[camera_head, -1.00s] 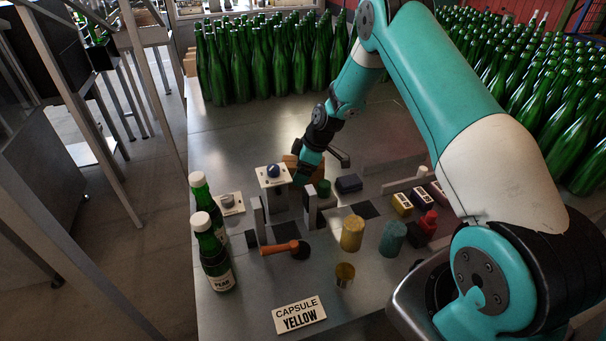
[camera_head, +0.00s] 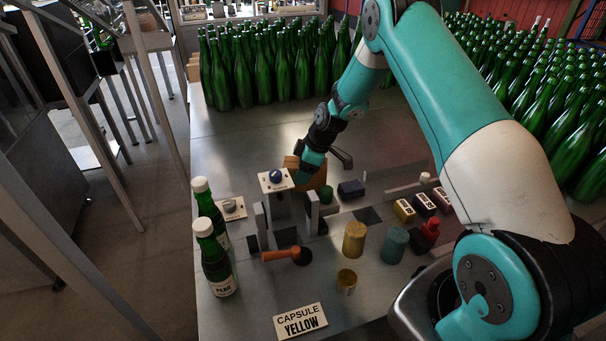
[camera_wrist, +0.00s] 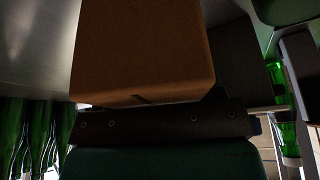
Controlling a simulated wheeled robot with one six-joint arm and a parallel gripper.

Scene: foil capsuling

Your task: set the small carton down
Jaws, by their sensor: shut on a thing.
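The small carton (camera_wrist: 140,50) is a plain brown box that fills the upper middle of the wrist view, against the dark jaw bar. In the head view the carton (camera_head: 291,163) shows only in part, behind my gripper and a white-topped stand. My gripper (camera_head: 303,178) is shut on the carton, low over the metal table (camera_head: 240,140), behind the stands. I cannot tell whether the carton's underside touches the table.
The white-topped stand (camera_head: 275,180) with a blue knob is close in front. A dark blue block (camera_head: 351,189) lies to the right. Two capped bottles (camera_head: 215,262) stand at the left edge. Many green bottles (camera_head: 260,65) fill the back. Bare table lies between.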

